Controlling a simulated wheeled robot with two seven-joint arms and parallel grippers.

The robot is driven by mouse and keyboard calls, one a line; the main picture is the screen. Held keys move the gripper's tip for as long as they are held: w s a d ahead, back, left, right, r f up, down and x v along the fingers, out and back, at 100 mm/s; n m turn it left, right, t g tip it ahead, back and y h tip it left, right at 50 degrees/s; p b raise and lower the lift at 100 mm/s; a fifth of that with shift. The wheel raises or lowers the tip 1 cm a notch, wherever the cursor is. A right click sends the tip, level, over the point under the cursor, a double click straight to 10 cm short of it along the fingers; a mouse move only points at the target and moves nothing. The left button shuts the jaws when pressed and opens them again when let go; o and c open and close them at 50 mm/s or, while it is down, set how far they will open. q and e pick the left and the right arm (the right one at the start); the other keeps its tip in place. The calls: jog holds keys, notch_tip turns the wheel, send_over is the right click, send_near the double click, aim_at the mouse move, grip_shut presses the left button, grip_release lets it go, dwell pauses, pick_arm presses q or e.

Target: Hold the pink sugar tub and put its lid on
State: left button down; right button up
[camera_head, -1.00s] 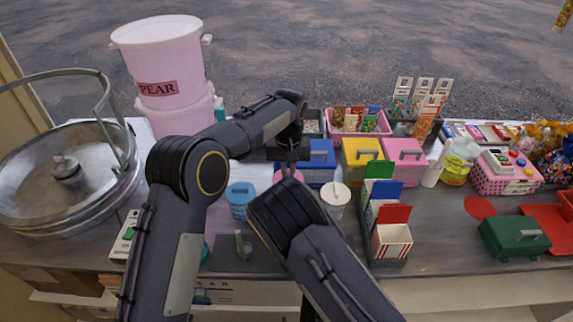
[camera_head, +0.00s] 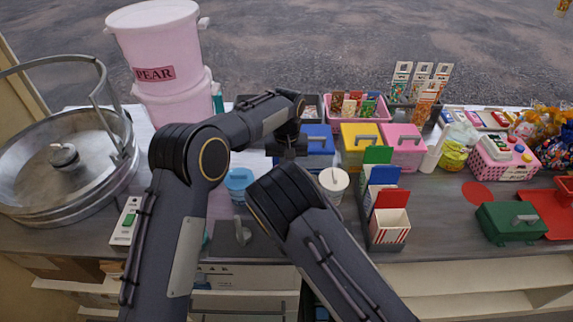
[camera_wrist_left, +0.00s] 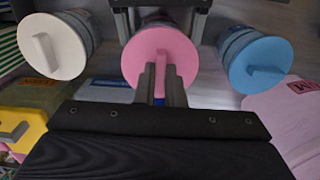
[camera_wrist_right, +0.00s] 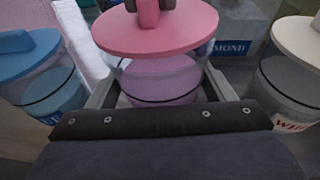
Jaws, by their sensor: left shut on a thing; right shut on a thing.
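The pink lid (camera_wrist_left: 150,52) has its handle between the fingers of my left gripper (camera_wrist_left: 160,80), which is shut on it. In the right wrist view the pink lid (camera_wrist_right: 155,32) is over the clear-walled pink sugar tub (camera_wrist_right: 160,82), roughly level. I cannot tell whether the lid touches the tub's rim. My right gripper (camera_wrist_right: 158,92) is shut on the tub, one finger on each side of its wall. In the head view my left gripper (camera_head: 289,150) shows, but my arms hide the lid, the tub and the right gripper.
A blue-lidded tub (camera_head: 239,181) and a white-lidded tub (camera_head: 334,183) stand close on either side. Blue, yellow (camera_head: 360,145) and pink boxes stand behind. A rack of striped cartons (camera_head: 388,225) is to the right. A large metal pan (camera_head: 65,185) is far left.

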pick_arm(q)
jog(key=shift+f, duration=0.1)
dwell(0.8)
jog(key=c, duration=1)
grip_release()
jog(key=shift+o, duration=0.2)
jog(key=shift+r, duration=3.05)
grip_shut()
